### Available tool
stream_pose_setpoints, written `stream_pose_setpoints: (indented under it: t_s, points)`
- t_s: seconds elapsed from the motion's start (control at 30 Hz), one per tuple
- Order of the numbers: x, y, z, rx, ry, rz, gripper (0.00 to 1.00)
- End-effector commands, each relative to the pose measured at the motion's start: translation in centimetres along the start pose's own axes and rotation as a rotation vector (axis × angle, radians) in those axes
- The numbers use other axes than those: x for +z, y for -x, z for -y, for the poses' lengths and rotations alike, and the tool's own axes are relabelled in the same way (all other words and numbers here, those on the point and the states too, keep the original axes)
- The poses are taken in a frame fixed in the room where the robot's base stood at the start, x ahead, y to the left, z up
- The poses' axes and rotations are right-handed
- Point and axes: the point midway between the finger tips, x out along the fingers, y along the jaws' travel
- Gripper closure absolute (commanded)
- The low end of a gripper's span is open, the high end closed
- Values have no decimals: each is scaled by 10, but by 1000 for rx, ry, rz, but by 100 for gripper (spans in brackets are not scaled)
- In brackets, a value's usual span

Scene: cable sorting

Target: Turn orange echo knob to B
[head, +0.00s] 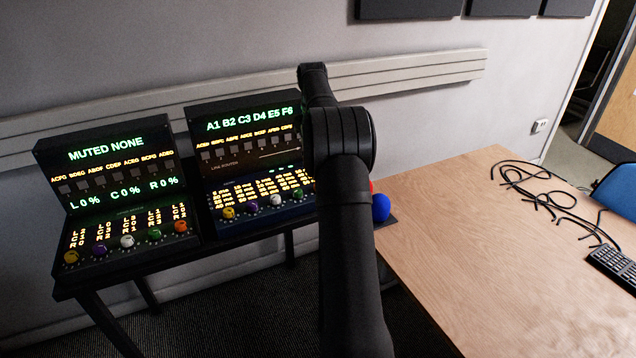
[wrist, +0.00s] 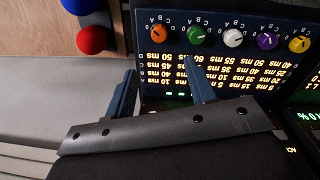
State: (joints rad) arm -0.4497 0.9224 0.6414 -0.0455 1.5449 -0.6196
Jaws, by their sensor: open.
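The orange knob (wrist: 158,33) sits at the end of a knob row on the right console (wrist: 215,14), which appears upside down in the wrist view. Small letters ring it; its pointer is too small to read. My gripper (wrist: 161,65) is open and empty, its two fingers apart. The orange knob lies just beyond the fingertips, between them across the picture, and I see no contact. The green knob (wrist: 196,36) is close to one fingertip. In the head view my arm hides the gripper and this orange knob; the right console (head: 243,118) shows beside it.
White (wrist: 233,38), purple (wrist: 267,41) and yellow (wrist: 299,44) knobs continue the row. A red ball (wrist: 91,40) and a blue ball (head: 381,207) stand beside the console. A second console (head: 104,150) is at left. Cables (head: 540,190) and a remote (head: 614,266) lie on the wooden table (head: 450,250).

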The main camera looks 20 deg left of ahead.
Motion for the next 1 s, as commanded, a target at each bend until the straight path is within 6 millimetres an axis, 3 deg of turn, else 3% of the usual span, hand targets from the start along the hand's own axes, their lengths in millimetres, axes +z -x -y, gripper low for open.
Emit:
stream_pose_setpoints:
  t_s: [0.2,0.5,0.7,1.0]
  points:
    - [1,-51,0,-2,-1,3,49]
    - [1,-110,0,-1,-1,0,49]
    - [0,-131,0,0,-1,-1,49]
    - [0,-135,0,1,0,-2,49]
